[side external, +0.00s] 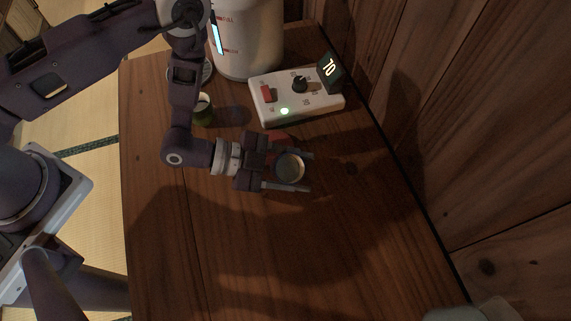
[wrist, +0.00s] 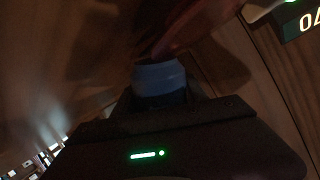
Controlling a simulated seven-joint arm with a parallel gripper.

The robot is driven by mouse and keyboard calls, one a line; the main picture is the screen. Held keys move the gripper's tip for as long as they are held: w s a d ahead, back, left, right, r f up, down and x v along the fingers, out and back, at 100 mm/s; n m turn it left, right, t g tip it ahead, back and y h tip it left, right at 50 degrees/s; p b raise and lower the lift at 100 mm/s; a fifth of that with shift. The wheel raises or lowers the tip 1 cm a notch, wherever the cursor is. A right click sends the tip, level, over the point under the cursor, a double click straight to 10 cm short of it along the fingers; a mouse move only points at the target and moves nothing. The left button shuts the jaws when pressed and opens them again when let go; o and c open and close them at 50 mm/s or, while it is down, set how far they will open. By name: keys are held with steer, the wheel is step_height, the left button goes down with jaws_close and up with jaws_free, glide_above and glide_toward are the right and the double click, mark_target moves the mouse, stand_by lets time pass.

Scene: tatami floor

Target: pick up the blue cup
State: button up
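The blue cup (wrist: 160,78) shows its blue side in the wrist view, upright in front of my gripper. In the side view the cup (side external: 290,167) is seen from above, with a round rim and pale inside. My gripper (side external: 300,172) is low over the wooden table, pointing right, with one finger on each side of the cup. The fingers are apart about the cup's width. I cannot tell whether they touch it. The cup's lower part is hidden in the wrist view by my gripper (wrist: 160,105).
A dark red thing (side external: 279,141) lies partly hidden just behind the cup. A green cup (side external: 204,112) stands to the back left. A white control box (side external: 297,94) and a white canister (side external: 247,40) stand behind. A wooden wall (side external: 480,130) bounds the right. The front table (side external: 250,270) is clear.

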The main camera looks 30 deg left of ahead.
mark_target(299, 170)
jaws_close()
steer(key=shift+r, duration=0.15)
steer(key=shift+r, duration=4.85)
